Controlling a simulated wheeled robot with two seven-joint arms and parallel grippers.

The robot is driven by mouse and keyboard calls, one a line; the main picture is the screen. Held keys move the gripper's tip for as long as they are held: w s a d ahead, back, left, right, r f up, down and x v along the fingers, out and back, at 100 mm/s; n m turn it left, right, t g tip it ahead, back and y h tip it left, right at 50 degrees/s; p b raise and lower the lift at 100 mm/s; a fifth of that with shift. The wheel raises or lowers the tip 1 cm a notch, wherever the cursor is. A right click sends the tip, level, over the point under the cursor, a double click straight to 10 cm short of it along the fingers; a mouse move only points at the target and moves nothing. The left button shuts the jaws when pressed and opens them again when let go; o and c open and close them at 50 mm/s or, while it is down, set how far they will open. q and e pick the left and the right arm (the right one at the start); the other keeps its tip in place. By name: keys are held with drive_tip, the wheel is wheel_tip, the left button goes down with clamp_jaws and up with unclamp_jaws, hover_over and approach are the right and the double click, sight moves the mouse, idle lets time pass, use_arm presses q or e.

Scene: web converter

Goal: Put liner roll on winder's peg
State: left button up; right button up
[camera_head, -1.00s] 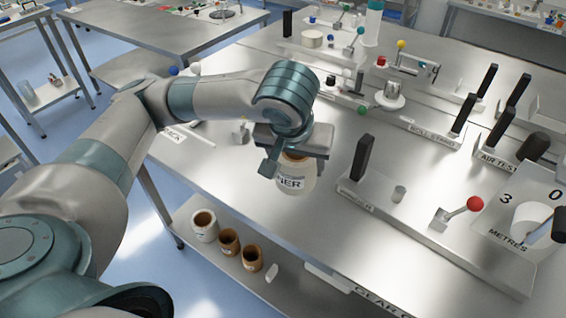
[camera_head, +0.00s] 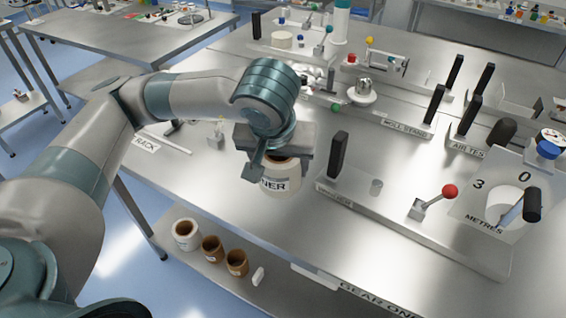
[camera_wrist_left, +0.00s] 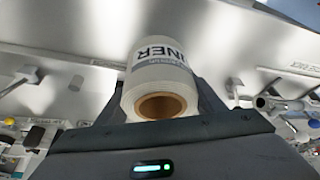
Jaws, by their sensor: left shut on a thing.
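The liner roll (camera_head: 281,180) is white with dark lettering and a brown core. My left gripper (camera_head: 280,163) is shut on it and holds it over the bench, left of the winder (camera_head: 400,215). In the left wrist view the roll (camera_wrist_left: 158,77) sits between the fingers, its open brown core facing the camera. The winder's peg looks to be the short grey stub (camera_head: 376,187) on its base, right of a black upright (camera_head: 338,155). Roll and peg are apart. Whether the roll touches the bench is unclear. My right gripper is not in view.
A red-knobbed lever (camera_head: 449,191) and a METRES dial panel (camera_head: 497,205) stand right of the peg. Several black uprights (camera_head: 434,104) stand behind. More rolls (camera_head: 212,249) sit on the lower shelf. Bare bench lies in front of the winder.

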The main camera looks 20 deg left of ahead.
use_arm(q)
drive_tip(key=w+f+m+h, duration=0.1)
drive_tip(key=w+f+m, duration=0.1)
drive_tip(key=w+f, duration=0.2)
drive_tip(key=w, duration=0.3)
drive_tip(key=shift+m, duration=0.4)
drive_tip(key=shift+s+a+f, duration=0.1)
drive_tip(key=shift+s+f, duration=0.05)
drive_tip(key=shift+s, duration=0.05)
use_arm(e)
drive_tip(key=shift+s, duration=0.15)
